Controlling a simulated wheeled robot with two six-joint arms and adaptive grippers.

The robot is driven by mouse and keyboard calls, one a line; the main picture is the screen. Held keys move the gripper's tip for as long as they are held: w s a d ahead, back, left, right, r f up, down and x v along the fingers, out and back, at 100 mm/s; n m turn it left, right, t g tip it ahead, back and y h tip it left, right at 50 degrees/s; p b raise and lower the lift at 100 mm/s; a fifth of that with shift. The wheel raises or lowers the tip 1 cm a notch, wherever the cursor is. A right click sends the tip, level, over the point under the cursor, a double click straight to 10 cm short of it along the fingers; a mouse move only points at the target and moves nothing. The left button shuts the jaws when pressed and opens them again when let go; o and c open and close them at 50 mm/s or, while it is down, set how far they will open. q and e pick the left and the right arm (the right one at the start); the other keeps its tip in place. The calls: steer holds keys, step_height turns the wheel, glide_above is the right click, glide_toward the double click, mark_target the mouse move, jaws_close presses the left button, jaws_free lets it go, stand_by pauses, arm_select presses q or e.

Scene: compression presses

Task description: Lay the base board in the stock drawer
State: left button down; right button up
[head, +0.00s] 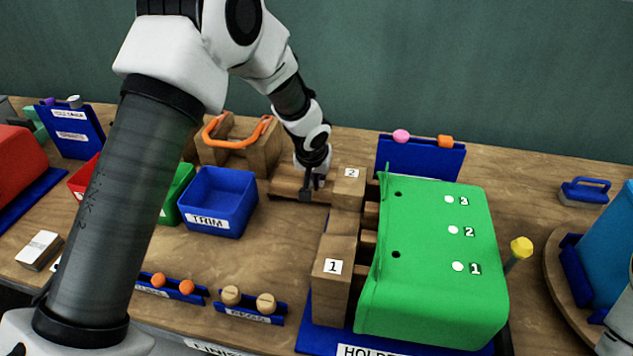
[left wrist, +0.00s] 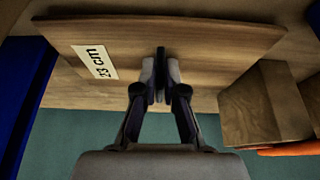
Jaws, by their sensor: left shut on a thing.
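The base board (left wrist: 210,48) is a flat wooden board that spans the left wrist view, with a white label ending in "3 cm". My left gripper (left wrist: 161,72) is shut on a dark part at its middle. Whether the board touches the table I cannot tell. No drawer marked as stock can be made out. My right gripper is out of view.
The blue TRIM bin (head: 218,205) stands left of the board. A wooden block with an orange handle (head: 238,146) is behind it. Numbered wooden blocks (head: 333,267) and a green cover (head: 430,265) stand to the right. Some bare table lies before the bin.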

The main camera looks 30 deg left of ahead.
arm_select(q)
steer(key=shift+f, duration=0.6)
steer(key=shift+w, duration=0.15)
steer(key=shift+f, duration=0.15)
steer(key=c, duration=1.3)
jaws_free()
steer(key=shift+o, duration=0.2)
